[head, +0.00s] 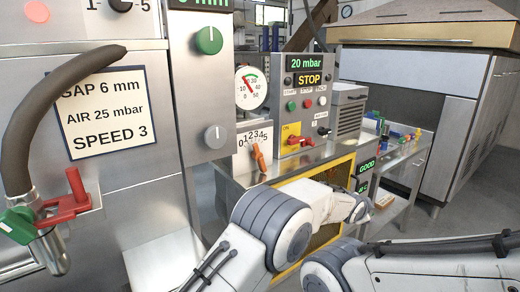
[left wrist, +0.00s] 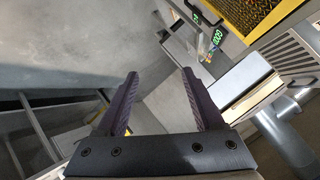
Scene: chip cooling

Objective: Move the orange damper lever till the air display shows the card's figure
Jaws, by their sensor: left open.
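The orange damper lever (head: 259,159) sits on a white plate with a 0 to 5 scale, left of the control box. Its exact scale position is too small to tell. The green air display (head: 307,62) reads 20 mbar. The card (head: 101,112) on the left cabinet reads GAP 6 mm, AIR 25 mbar, SPEED 3. My left gripper (left wrist: 160,75) is open and empty in the left wrist view, pointing over grey floor. In the head view my left arm reaches right, past the lever, and its fingers cannot be made out. My right gripper is not in view.
A round gauge (head: 250,88) stands above the lever. The control box has a STOP display (head: 308,79) and a red handle (head: 299,141). A green knob (head: 208,40) and a grey knob (head: 215,136) are on the left column. A side table (head: 398,160) carries small items.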

